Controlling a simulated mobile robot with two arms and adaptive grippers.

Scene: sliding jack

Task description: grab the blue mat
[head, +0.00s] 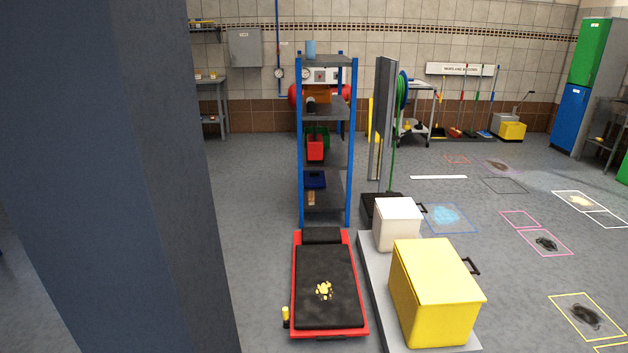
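I see no thing that is plainly a blue mat. A light blue cylinder (310,49) stands on top of the blue-framed shelf rack (326,106); I cannot tell if it is a rolled mat. A dark blue object (315,180) lies on a lower shelf, too small to make out. A flat light blue patch (447,216) lies on the floor inside a blue outline, right of the white box. Neither of my grippers is in view.
A large dark upright post (130,180) blocks the left. A red creeper with a black pad (325,265) lies in front of the rack. A yellow box (436,290) and a white box (397,224) stand on a grey platform (375,290). Floor at right is mostly open.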

